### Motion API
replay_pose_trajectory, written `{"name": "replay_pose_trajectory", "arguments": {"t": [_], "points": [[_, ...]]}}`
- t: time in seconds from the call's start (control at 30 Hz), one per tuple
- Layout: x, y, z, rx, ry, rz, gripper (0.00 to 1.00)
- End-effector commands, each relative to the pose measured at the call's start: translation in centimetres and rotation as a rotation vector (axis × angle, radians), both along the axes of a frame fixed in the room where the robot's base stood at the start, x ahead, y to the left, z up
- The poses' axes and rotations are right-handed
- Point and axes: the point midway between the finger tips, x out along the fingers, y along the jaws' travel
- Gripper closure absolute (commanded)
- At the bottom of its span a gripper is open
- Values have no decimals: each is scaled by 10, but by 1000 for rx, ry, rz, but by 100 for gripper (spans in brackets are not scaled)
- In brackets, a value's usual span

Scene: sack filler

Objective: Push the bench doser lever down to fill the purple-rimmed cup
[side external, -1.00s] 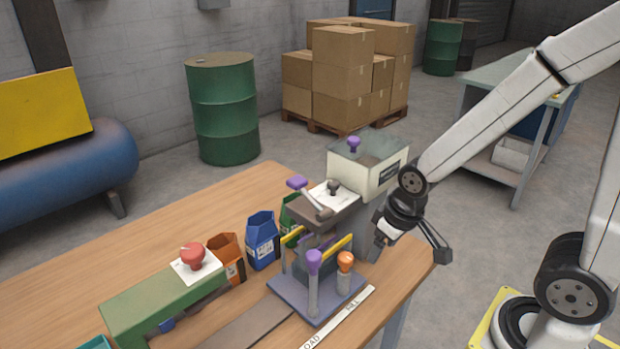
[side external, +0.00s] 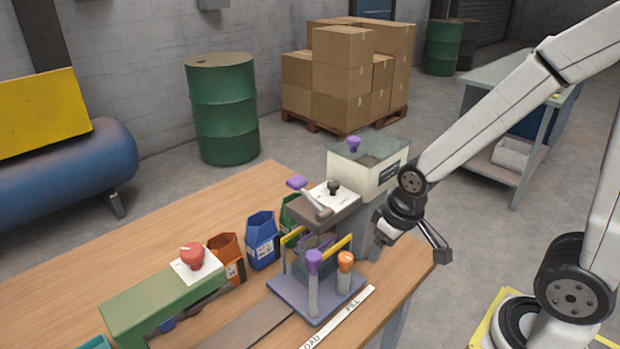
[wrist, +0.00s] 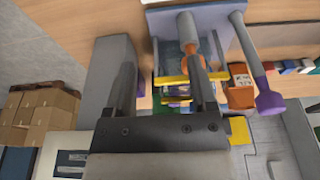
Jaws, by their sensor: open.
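The bench doser (side external: 362,178) stands on the wooden bench with a clear-topped hopper. Its lever (side external: 310,198) is a grey arm with a purple knob (side external: 296,182), raised at its left end. My gripper (side external: 380,240) is beside the doser's right side, low and partly hidden by it, apart from the lever knob. In the wrist view my gripper (wrist: 160,75) has its two fingers spread, and I see nothing clearly held. Some purple shows between the yellow rails under the doser; I cannot tell whether it is the cup's rim.
Blue (side external: 262,240) and orange (side external: 227,258) bins stand left of the doser. A green bench unit with a red button (side external: 192,256) is farther left.

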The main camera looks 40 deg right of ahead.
Motion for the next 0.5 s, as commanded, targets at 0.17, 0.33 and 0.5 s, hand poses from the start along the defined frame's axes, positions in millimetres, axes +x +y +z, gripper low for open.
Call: {"name": "replay_pose_trajectory", "arguments": {"t": [0.17, 0.33, 0.5], "points": [[3, 0, 2, -1, 4, 9, 88], [12, 1, 8, -5, 26, 43, 100], [29, 4, 20, -10, 70, 111, 100]]}}
